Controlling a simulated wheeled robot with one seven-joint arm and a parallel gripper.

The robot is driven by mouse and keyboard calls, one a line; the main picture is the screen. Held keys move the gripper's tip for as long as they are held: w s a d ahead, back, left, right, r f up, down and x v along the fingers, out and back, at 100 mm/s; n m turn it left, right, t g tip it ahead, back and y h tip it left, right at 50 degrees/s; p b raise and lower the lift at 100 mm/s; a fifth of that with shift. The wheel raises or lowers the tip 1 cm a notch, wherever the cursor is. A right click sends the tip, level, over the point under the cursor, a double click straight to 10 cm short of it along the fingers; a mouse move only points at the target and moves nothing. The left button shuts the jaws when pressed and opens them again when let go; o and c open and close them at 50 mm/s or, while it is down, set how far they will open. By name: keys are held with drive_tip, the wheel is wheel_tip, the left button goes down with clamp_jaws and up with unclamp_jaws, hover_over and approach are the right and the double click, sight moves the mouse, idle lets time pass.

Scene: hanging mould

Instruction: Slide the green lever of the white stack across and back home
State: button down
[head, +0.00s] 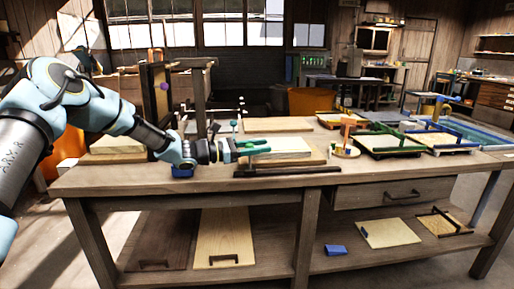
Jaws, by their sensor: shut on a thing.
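The white stack (288,147) is a pale slab lying on a wooden board near the middle of the workbench. The green lever (256,150) shows as green bars at the left side of the stack. My gripper (236,150) reaches in from the left, low over the bench, and is shut on the green lever. The jaws and the lever overlap at this small size, so the exact hold is hard to make out. A small green knob on a thin post (233,124) stands just behind my gripper.
A dark upright frame (155,100) with a purple knob stands behind my arm. A dark rail (287,172) lies along the bench front. An orange-topped post (347,128) and green-framed trays (390,143) stand to the right. A blue block (182,171) sits below my wrist.

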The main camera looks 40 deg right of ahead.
drive_tip(key=s+b+x, duration=0.1)
drive_tip(key=x, duration=0.7)
drive_tip(key=s+a+b+x, duration=0.1)
drive_tip(key=s+x, duration=0.1)
drive_tip(key=x, duration=0.7)
drive_tip(key=s+a+b+x, duration=0.1)
drive_tip(key=b+x, duration=0.1)
drive_tip(key=x, duration=0.6)
drive_tip(key=shift+s, duration=0.4)
drive_tip(key=shift+s+d+r, duration=0.15)
drive_tip(key=shift+s+d, duration=0.3)
drive_tip(key=shift+d, duration=0.1)
drive_tip(key=c, duration=0.5)
unclamp_jaws()
drive_tip(key=shift+d, duration=0.1)
drive_tip(key=b+v, duration=0.1)
drive_tip(key=v, duration=0.9)
drive_tip(key=shift+w+a+b, duration=0.15)
drive_tip(key=shift+a+b, duration=0.2)
